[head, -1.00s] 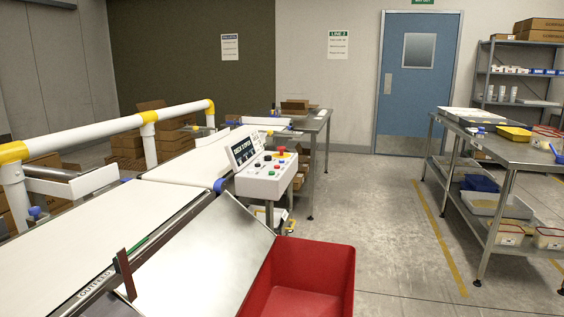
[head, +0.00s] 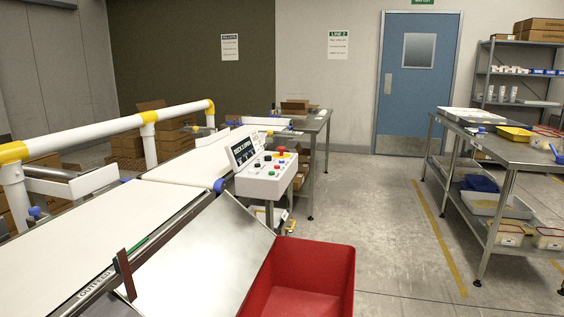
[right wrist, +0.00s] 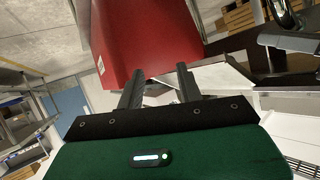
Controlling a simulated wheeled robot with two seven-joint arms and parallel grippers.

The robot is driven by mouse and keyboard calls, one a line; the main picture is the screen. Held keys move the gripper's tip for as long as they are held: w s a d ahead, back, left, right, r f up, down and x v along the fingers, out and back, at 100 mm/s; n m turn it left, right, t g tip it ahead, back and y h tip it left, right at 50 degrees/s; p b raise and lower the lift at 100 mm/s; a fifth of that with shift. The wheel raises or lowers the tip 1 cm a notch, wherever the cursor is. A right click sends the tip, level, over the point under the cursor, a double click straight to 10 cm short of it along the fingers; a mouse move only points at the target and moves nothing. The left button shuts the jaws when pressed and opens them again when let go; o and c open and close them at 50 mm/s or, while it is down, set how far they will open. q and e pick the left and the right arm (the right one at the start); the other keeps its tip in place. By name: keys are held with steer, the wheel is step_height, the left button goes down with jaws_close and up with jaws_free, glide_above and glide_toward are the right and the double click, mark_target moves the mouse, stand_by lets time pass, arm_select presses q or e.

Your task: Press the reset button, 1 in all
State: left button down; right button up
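The white control box (head: 266,178) stands beside the belt in the head view, with a tilted display (head: 243,151) at its back left. Its top carries several small coloured buttons and a larger red mushroom-shaped button (head: 281,150) at the back. The labels are too small to read, so I cannot tell which one is the reset button. My right gripper (right wrist: 158,84) shows in the right wrist view, its two dark fingers apart with nothing between them. It points toward the red bin (right wrist: 145,35). My left gripper is in neither view.
The red bin (head: 308,262) stands in front of the control box, next to a sloping metal chute (head: 205,250). The white belt (head: 85,235) and a white guard rail (head: 95,131) lie left. A steel table (head: 510,150) stands right, with clear floor between.

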steer(key=shift+w+r, duration=0.1)
stand_by(0.8)
